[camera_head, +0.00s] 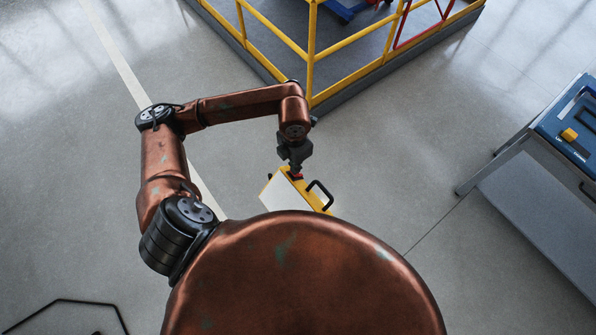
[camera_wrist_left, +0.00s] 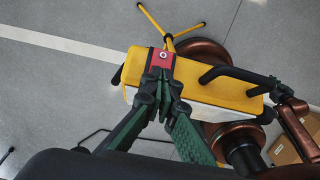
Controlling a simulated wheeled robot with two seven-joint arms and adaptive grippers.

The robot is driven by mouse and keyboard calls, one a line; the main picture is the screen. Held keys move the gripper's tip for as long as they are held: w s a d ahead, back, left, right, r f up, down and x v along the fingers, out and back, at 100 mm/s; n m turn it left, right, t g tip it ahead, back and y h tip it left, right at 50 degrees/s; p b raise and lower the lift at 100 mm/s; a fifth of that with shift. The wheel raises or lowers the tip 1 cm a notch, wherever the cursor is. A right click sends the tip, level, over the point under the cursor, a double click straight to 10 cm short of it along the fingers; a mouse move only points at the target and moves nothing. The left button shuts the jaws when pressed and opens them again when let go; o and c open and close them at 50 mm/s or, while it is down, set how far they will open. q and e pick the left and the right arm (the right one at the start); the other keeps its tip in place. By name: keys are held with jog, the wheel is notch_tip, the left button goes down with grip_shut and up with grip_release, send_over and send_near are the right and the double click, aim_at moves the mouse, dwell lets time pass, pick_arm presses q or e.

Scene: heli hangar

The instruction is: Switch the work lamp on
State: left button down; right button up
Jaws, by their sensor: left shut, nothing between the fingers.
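The work lamp (camera_head: 292,193) is a yellow box with a pale front panel and a black handle, in front of my body in the head view. In the left wrist view the lamp (camera_wrist_left: 205,77) stands on yellow tripod legs. A red switch (camera_wrist_left: 162,57) with a pale round mark sits on its top. My left gripper (camera_head: 296,173) is shut and empty, its fingertips (camera_wrist_left: 162,78) right at the red switch. They overlap the switch's lower part; I cannot tell whether they press it. I cannot tell whether the lamp is lit.
A yellow-railed platform (camera_head: 310,50) stands ahead. A grey table (camera_head: 513,142) at the right carries a blue case (camera_head: 575,120). A black bent tube or frame (camera_head: 85,301) lies at the lower left. The floor between is clear. A cardboard box (camera_wrist_left: 284,152) shows in the wrist view.

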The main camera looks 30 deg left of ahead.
pick_arm(q)
jog(key=shift+f, duration=0.25)
jog(key=shift+r, duration=0.7)
notch_tip(320, 180, up, 6)
jog(key=p, duration=0.3)
jog(key=shift+f, duration=0.15)
dwell(0.4)
